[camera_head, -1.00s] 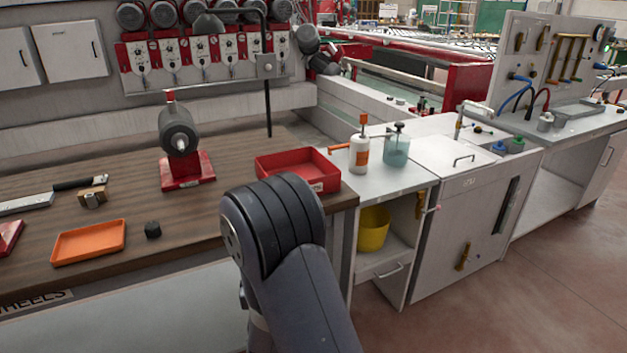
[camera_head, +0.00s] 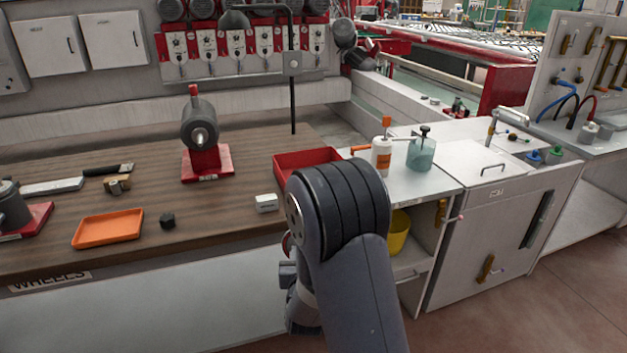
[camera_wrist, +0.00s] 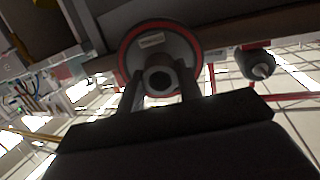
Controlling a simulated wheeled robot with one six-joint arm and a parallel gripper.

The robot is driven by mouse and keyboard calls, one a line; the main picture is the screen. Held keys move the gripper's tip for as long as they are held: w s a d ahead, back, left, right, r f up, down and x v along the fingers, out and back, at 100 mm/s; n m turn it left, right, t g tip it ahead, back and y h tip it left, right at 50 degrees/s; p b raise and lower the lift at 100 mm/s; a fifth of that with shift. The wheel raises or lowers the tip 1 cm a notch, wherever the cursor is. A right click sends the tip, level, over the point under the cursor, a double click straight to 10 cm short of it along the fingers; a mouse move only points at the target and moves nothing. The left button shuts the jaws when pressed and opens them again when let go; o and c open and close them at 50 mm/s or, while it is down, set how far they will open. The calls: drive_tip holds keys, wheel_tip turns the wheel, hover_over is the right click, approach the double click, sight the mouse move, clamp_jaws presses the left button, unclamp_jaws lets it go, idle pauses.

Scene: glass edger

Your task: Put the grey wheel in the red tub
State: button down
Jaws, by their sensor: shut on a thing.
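The red tub (camera_head: 300,160) sits at the right end of the wooden bench in the head view. My arm hides its front right part. In the wrist view, a grey wheel (camera_wrist: 180,46) with a red rim and a white label is held at its hub between the two fingers of my gripper (camera_wrist: 160,84). The gripper is shut on it. In the head view the gripper and wheel are hidden behind my arm, so their distance from the tub cannot be told.
A motor on a red base (camera_head: 203,150) stands left of the tub. Bottles (camera_head: 382,156) stand on the white counter. Bare bench top lies between the motor and the box.

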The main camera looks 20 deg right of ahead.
drive_tip(key=shift+w+d+r+n+g+y+p, duration=0.15)
drive_tip(key=shift+w+d+r+g+y+p, duration=0.15)
drive_tip(key=shift+g+p, duration=0.2)
drive_tip(key=shift+w+d+r+n+g+y+p, duration=0.15)
drive_tip(key=shift+r+g+y+p, duration=0.2)
drive_tip(key=shift+g, duration=0.15)
drive_tip(key=shift+d+r+g+y+p, duration=0.3)
drive_tip(key=shift+g+p, duration=0.2)
drive_tip(key=shift+g, duration=0.3)
drive_tip(key=shift+s+d+r+n+g+y+p, duration=0.4)
drive_tip(key=shift+s+r+g+p, duration=0.1)
drive_tip(key=shift+g, duration=0.4)
drive_tip(key=shift+s+d+r+n+g+y+p, duration=0.3)
drive_tip(key=shift+s+d+r+g+p, duration=0.15)
drive_tip(key=shift+g, duration=0.45)
